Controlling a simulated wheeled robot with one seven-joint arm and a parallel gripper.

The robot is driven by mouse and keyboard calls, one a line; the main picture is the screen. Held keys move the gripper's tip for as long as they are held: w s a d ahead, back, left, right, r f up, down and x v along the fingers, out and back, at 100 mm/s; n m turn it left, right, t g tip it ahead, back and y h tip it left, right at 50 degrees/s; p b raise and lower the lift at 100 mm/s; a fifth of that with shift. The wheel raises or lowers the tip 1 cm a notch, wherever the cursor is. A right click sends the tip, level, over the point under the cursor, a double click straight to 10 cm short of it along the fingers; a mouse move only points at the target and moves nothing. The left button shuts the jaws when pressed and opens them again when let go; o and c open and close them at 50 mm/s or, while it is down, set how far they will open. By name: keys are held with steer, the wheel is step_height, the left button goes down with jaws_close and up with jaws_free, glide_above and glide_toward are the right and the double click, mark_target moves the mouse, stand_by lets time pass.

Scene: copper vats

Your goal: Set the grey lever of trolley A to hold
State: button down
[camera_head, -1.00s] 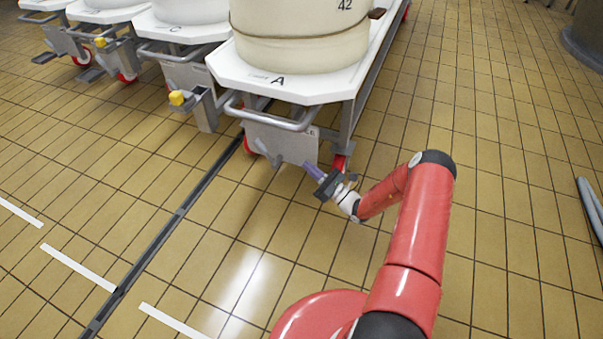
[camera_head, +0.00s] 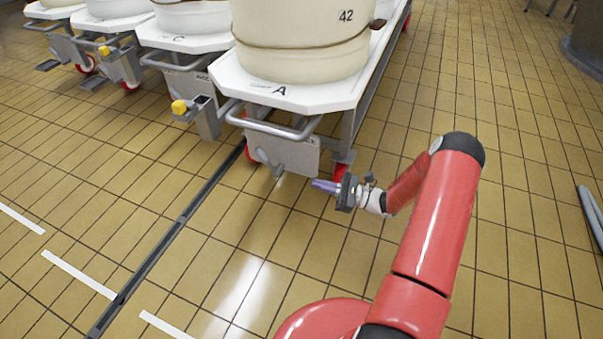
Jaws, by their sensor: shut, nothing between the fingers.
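Trolley A (camera_head: 318,97) has a white top marked "A" and a grey panel (camera_head: 298,155) below its front handle. The grey lever (camera_head: 270,164) is on the left part of this panel, slanting down to the right. It is small, and I cannot read the panel's position markings. My gripper (camera_head: 316,184) has purple fingers, is shut and empty, and points left. It is just below and right of the panel's lower right corner, apart from the lever.
A cream vat marked 42 (camera_head: 290,50) stands on trolley A. Trolley C (camera_head: 180,42) is close on the left, with a yellow knob (camera_head: 179,107) on its front. Red wheels are under the trolleys. The tiled floor in front is clear, with a dark drain channel (camera_head: 165,245).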

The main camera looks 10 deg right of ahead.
steer(key=s+a+r+n+g+h+p, duration=0.1)
steer(key=s+a+r+n+g+h, duration=0.2)
steer(key=r, duration=0.5)
steer(key=s+a+r+n+g+h+p, duration=0.1)
steer(key=s+a+r+n+g+h, duration=0.2)
steer(key=s+a+r+n+g, duration=0.2)
steer(key=shift+s+a+r+n+g+h, duration=0.15)
steer(key=shift+s+r+n+g+h, duration=0.25)
steer(key=shift+s+r+n+g, duration=0.85)
steer(key=shift+w+r+n+t, duration=0.25)
steer(key=shift+w+r+n, duration=0.15)
steer(key=shift+w, duration=0.2)
steer(key=s+d+r+n+t+h+p, duration=0.2)
steer(key=s+r+n+t+h, duration=0.5)
steer(key=s+r, duration=0.9)
steer(key=s+d+n+h, duration=0.1)
steer(key=s+n+h, duration=0.1)
steer(key=n+h, duration=0.1)
steer(key=shift+r+h, duration=0.3)
steer(key=shift+h, duration=0.5)
